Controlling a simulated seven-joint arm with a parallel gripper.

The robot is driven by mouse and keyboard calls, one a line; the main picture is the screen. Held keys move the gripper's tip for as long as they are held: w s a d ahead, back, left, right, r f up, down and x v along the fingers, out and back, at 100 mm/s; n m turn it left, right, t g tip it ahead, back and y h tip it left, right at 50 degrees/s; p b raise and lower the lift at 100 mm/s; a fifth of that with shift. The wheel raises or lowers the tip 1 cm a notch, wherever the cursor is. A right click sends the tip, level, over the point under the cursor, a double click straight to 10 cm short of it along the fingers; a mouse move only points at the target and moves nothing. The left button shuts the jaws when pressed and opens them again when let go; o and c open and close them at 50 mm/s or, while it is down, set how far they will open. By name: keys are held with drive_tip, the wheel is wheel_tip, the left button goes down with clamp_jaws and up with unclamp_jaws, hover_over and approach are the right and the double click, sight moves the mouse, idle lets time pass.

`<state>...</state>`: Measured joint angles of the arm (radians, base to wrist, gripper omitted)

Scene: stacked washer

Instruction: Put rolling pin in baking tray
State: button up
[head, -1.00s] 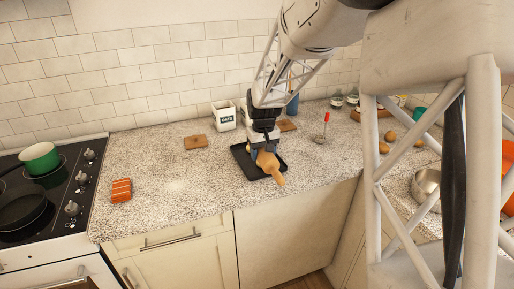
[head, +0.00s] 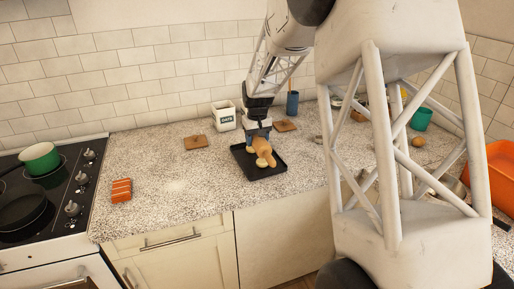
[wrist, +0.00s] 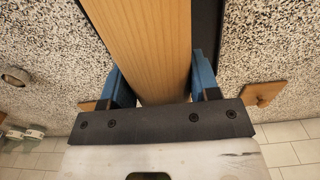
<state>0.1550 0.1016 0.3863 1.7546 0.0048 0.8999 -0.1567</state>
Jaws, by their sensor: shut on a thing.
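The wooden rolling pin (head: 262,147) is over the black baking tray (head: 273,171) in the head view. My gripper (head: 258,136) is shut on the rolling pin near its far end. In the wrist view the rolling pin (wrist: 140,40) runs away between the blue fingers of my gripper (wrist: 158,85). A dark strip of the baking tray (wrist: 206,28) shows beside it. The near end of the pin lies over the tray's interior. I cannot tell whether the pin touches the tray floor.
A white canister (head: 224,117) and a blue cup (head: 292,104) stand behind the tray. Small wooden boards (head: 195,142) lie on the speckled counter (head: 160,175). The hob with a green pot (head: 40,157) is at left. My arm hides much of the right side.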

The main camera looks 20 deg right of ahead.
drive_tip(key=shift+f, duration=1.75)
drive_tip(key=shift+f, duration=0.1)
drive_tip(key=o, duration=1.3)
drive_tip(key=shift+c, duration=0.2)
wheel_tip(320, 180, up, 12)
drive_tip(key=shift+r, duration=0.1)
